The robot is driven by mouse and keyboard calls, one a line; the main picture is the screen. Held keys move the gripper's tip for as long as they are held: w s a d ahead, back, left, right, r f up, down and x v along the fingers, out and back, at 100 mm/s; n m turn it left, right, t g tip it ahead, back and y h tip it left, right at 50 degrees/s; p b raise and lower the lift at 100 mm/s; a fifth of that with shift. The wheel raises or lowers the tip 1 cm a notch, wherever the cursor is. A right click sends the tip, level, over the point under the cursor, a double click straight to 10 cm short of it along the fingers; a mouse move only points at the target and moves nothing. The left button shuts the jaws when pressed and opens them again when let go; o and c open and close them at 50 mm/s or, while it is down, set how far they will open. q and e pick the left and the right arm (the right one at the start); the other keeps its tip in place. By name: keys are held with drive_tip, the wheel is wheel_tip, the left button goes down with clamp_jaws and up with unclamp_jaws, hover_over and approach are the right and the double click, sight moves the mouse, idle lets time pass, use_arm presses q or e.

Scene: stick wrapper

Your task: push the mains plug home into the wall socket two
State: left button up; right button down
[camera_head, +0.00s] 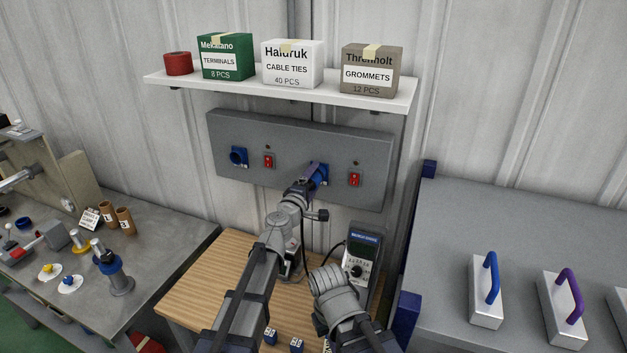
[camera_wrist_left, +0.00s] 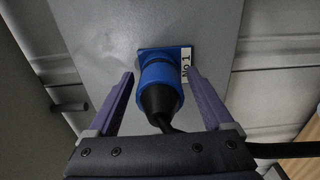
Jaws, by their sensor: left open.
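A grey wall panel (camera_head: 300,150) carries two blue sockets, the left one (camera_head: 238,156) bare of my gripper and the right one (camera_head: 322,174) partly behind my left gripper. In the left wrist view a blue plug (camera_wrist_left: 159,84) with a black rear sleeve and cable points into a blue square socket flange (camera_wrist_left: 146,53). The label (camera_wrist_left: 186,63) beside it seems to read "No 1". My left gripper (camera_wrist_left: 166,82) is open, with its purple fingers on both sides of the plug, apart from it. How deep the plug sits cannot be told. My right gripper is not visible.
Red switches (camera_head: 268,160) sit beside the sockets. A shelf (camera_head: 280,92) with boxes is above. Below are a wooden bench (camera_head: 200,285) and a handheld meter (camera_head: 361,262) with a cable. A grey bench with handles (camera_head: 490,290) stands right; a cluttered table is left.

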use_arm(q)
drive_tip(key=shift+s, duration=0.1)
drive_tip(key=shift+s+a, duration=0.2)
drive_tip(key=shift+s, duration=0.15)
clamp_jaws()
idle(0.8)
drive_tip(key=shift+s+a, duration=0.1)
drive_tip(key=shift+s, duration=0.15)
drive_tip(key=shift+s+a, duration=0.2)
drive_tip(key=shift+s, duration=0.35)
drive_tip(key=shift+s, duration=0.15)
